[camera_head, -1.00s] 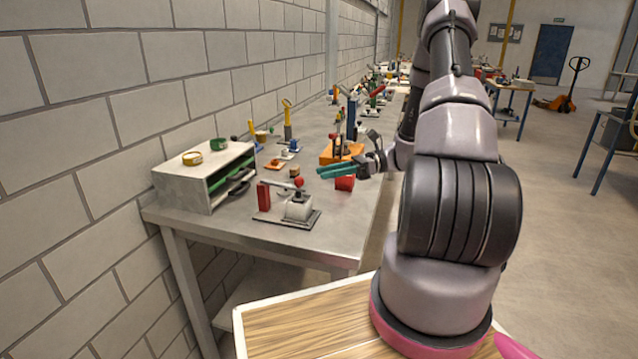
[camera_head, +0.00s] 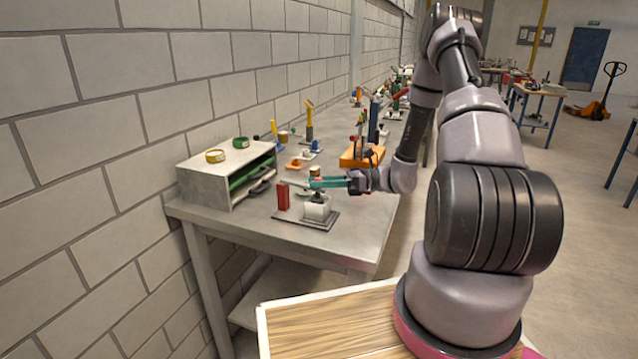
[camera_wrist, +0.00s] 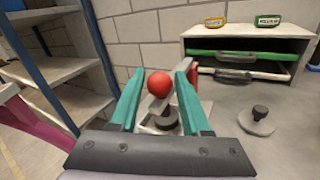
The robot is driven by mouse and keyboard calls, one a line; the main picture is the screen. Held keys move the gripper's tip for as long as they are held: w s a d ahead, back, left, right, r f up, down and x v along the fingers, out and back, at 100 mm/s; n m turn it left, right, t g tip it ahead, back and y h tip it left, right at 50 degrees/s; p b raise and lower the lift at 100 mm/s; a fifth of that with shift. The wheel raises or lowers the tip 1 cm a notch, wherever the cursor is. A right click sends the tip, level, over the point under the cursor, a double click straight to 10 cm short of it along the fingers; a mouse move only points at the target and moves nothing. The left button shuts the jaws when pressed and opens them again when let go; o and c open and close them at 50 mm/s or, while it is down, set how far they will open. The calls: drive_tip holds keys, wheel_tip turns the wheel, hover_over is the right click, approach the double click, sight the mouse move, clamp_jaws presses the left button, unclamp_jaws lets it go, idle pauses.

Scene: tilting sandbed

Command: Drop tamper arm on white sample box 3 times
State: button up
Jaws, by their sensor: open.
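The tamper has a red post (camera_head: 283,196) on a grey base plate (camera_head: 330,222). Its pale arm (camera_head: 294,183) reaches from the post to a red ball knob (camera_wrist: 159,84). The white sample box (camera_head: 317,210) stands on the plate under the arm, with a dark piece (camera_wrist: 166,123) just above or on it. My gripper (camera_head: 316,183) has teal fingers and is open. In the wrist view its fingers (camera_wrist: 158,80) stand on either side of the red knob, with gaps. In the head view the gripper partly hides the arm's end.
A grey shelf unit (camera_head: 208,190) with green trays stands left on the bench, near the wall. An orange block (camera_head: 358,160) with upright tools lies behind my gripper. A dark-knobbed disc (camera_wrist: 257,122) lies on the bench to the right in the wrist view. The bench front is clear.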

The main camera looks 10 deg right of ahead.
drive_tip(key=shift+a, duration=0.2)
clamp_jaws()
drive_tip(key=shift+w, duration=0.1)
idle(1.2)
